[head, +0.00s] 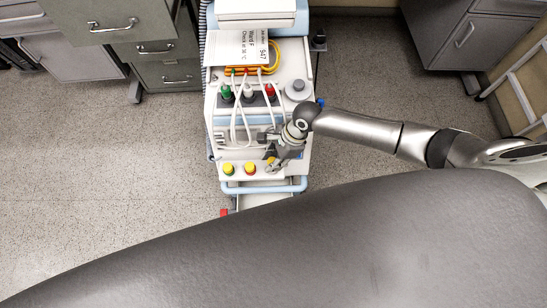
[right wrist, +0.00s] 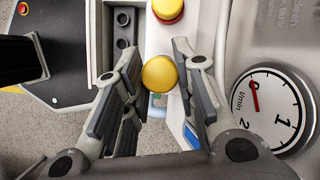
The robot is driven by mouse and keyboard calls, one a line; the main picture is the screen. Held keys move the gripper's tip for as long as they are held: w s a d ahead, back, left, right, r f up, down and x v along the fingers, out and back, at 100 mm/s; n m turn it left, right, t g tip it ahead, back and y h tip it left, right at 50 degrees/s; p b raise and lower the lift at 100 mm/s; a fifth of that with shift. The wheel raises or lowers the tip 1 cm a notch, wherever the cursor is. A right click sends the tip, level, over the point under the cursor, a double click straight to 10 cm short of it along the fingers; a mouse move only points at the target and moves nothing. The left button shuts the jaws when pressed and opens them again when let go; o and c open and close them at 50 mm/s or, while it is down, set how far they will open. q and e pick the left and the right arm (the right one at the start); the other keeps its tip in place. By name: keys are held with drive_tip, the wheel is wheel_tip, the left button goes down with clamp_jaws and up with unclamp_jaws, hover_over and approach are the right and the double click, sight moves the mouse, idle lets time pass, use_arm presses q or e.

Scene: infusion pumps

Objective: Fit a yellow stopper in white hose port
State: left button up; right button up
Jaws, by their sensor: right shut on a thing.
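My right gripper (head: 271,158) is over the front of the white pump cart, at the right of two yellow stoppers. In the right wrist view, my right gripper (right wrist: 150,80) is closed around a round yellow stopper (right wrist: 159,74), seen end-on between its fingers. One fitted yellow stopper (head: 228,169) sits on a green port; another (head: 250,168) sits on a red port, and its red rim shows in the right wrist view (right wrist: 167,10). I cannot make out the white hose port; the gripper or held stopper may hide it. My left gripper is out of view.
A round gauge (right wrist: 272,108) is close to the right finger in the wrist view. White hoses (head: 240,118) and green, white and red connectors lie behind the gripper. A blue rail (head: 262,188) edges the cart front. Drawer cabinets (head: 160,48) stand behind; open floor lies left.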

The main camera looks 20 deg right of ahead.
drive_tip(key=shift+f+b, duration=0.4)
drive_tip(key=shift+f, duration=1.05)
drive_tip(key=shift+f, duration=0.1)
drive_tip(key=shift+s+f, duration=0.25)
drive_tip(key=shift+s, duration=0.05)
drive_tip(key=shift+d+f, duration=0.1)
drive_tip(key=shift+c, duration=0.3)
drive_tip(key=o, duration=0.5)
drive_tip(key=shift+s, duration=0.1)
drive_tip(key=shift+c, duration=0.2)
drive_tip(key=o, duration=0.4)
drive_tip(key=shift+w+f, duration=0.15)
drive_tip(key=shift+w, duration=0.05)
drive_tip(key=shift+o, duration=0.2)
drive_tip(key=shift+w, duration=0.15)
drive_tip(key=shift+v, duration=0.8)
drive_tip(key=v, duration=1)
drive_tip(key=shift+r, duration=0.3)
